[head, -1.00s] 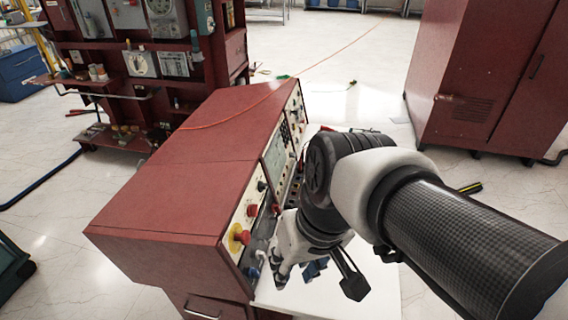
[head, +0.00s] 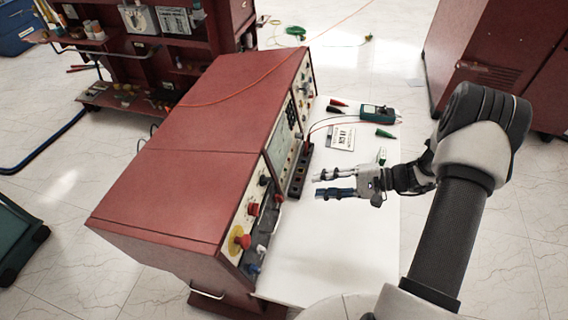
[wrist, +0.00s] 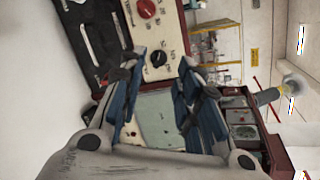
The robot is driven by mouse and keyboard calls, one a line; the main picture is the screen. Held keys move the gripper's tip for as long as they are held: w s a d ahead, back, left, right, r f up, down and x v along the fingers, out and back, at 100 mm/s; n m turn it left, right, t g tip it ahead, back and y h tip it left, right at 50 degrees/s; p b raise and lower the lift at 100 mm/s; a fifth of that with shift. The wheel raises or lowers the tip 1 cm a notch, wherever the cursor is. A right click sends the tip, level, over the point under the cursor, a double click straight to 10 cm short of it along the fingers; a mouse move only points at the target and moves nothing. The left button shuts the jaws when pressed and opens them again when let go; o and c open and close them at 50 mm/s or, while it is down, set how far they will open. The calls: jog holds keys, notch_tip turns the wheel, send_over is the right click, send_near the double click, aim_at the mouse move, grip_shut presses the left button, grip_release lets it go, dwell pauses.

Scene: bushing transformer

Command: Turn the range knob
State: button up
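A black knob (wrist: 158,58) sits on the cream front panel of the red console; in the head view it is a small dark spot (head: 264,180). Its label is too small to read, so I cannot tell whether it is the range knob. A red knob (wrist: 147,8) is on the same panel, also seen in the head view (head: 253,209). My gripper (head: 317,184) points left at the panel over the white tabletop, clear of it. Its blue-padded fingers (wrist: 160,60) are apart and empty, with the black knob appearing between their tips.
The red console (head: 190,140) stands along the white table (head: 335,255). A larger red-and-yellow button (head: 243,240) is nearer the front. A green meter (head: 378,112) with leads, a printed card (head: 341,137) and clips lie at the table's back.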

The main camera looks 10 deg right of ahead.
aim_at(269, 182)
jog(key=shift+m+t, duration=0.7)
jog(key=shift+t, duration=0.2)
jog(key=x, duration=0.5)
jog(key=w+f+x, duration=0.1)
jog(key=x, duration=0.5)
jog(key=d+f+b+x, duration=0.1)
jog(key=x, duration=0.4)
jog(key=shift+w+f, duration=0.15)
jog(key=shift+w, duration=0.2)
jog(key=shift+c, duration=0.5)
grip_shut()
